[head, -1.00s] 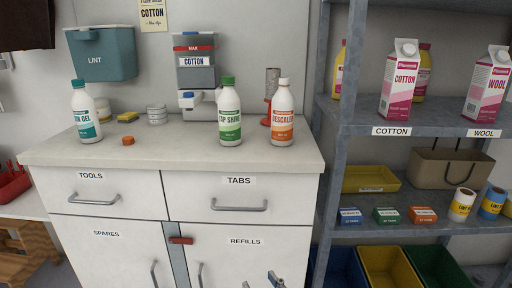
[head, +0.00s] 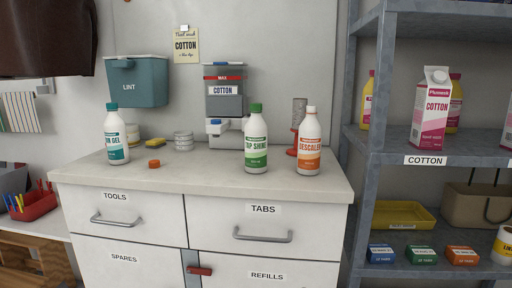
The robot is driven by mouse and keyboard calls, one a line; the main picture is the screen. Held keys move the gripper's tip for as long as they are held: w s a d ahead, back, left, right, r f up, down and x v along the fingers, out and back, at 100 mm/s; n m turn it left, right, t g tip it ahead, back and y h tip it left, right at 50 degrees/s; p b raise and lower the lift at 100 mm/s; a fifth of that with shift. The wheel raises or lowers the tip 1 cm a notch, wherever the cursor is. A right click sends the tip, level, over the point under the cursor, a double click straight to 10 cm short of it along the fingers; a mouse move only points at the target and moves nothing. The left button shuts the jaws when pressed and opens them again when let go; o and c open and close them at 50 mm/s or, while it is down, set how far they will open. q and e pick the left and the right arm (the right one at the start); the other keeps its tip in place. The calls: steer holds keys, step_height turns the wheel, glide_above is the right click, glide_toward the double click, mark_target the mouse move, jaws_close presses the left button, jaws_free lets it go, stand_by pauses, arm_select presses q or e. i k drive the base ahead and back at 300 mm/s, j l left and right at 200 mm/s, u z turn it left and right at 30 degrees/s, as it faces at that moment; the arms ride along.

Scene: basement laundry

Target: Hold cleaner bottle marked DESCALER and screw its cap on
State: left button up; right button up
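The DESCALER bottle (head: 309,143) is white with an orange label and stands upright at the right end of the white cabinet top (head: 215,188). Its top looks white, with no coloured cap on it. A small orange cap (head: 154,163) lies on the cabinet top at the left, near the teal-labelled gel bottle (head: 116,137). The TOP SHINE bottle (head: 256,141) with a green cap stands just left of the DESCALER bottle. Neither of my grippers shows in the head view now.
A red-and-grey stand (head: 298,122) is behind the DESCALER bottle. A yellow sponge (head: 154,142), stacked white tins (head: 183,141) and a dispenser (head: 224,98) stand at the back. A grey shelf (head: 369,140) rises on the right. The counter's front middle is clear.

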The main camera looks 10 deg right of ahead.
mark_target(310, 130)
steer(key=i+j+z, duration=0.1)
steer(key=j+z, duration=0.15)
steer(key=j, duration=1.1)
steer(key=j+z, duration=0.25)
steer(key=j, duration=1.1)
